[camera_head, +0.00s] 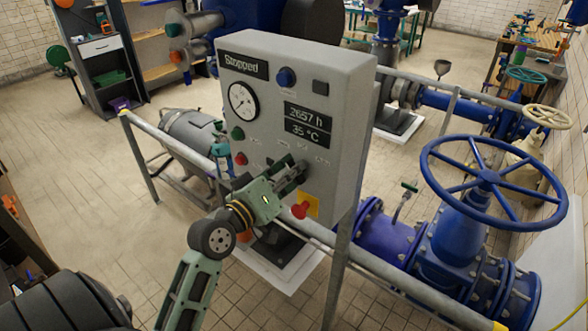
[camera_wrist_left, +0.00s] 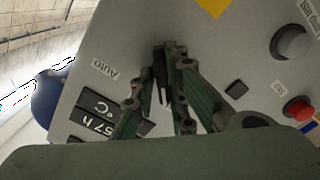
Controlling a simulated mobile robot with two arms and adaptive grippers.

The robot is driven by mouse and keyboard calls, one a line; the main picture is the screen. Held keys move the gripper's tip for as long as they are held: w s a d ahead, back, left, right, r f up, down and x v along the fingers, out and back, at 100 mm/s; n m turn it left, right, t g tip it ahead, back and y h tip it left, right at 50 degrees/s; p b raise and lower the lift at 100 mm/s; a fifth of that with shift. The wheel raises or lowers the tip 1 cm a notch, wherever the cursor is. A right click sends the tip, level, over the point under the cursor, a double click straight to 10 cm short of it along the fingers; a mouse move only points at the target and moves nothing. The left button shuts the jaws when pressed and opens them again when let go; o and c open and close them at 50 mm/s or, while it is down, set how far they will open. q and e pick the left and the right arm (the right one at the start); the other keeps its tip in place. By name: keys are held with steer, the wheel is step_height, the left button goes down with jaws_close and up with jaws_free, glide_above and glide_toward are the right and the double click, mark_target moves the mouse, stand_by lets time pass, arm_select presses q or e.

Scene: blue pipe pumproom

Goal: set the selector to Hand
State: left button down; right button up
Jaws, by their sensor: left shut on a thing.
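The grey control panel (camera_head: 345,90) stands in the middle of the head view, its sign reading "Stopped". My left gripper (camera_head: 294,172) is at the lower part of its face, shut on the selector. In the left wrist view, the fingers (camera_wrist_left: 171,65) close around the dark selector knob (camera_wrist_left: 160,88), which is mostly hidden between them. An "AUTO" label (camera_wrist_left: 105,67) shows to the left of the fingers. I cannot tell which position the knob points to. My right gripper is out of view.
A blue valve wheel (camera_head: 487,178) stands at right.

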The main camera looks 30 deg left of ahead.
arm_select(q)
steer(key=shift+a+f, duration=0.1)
steer(key=shift+f, duration=0.05)
steer(key=c, duration=1.8)
jaws_free()
steer(key=shift+a, duration=0.15)
steer(key=shift+c, duration=0.2)
steer(key=shift+s, duration=0.15)
steer(key=s, duration=1.1)
steer(key=shift+s+a, duration=0.4)
steer(key=shift+a, duration=0.05)
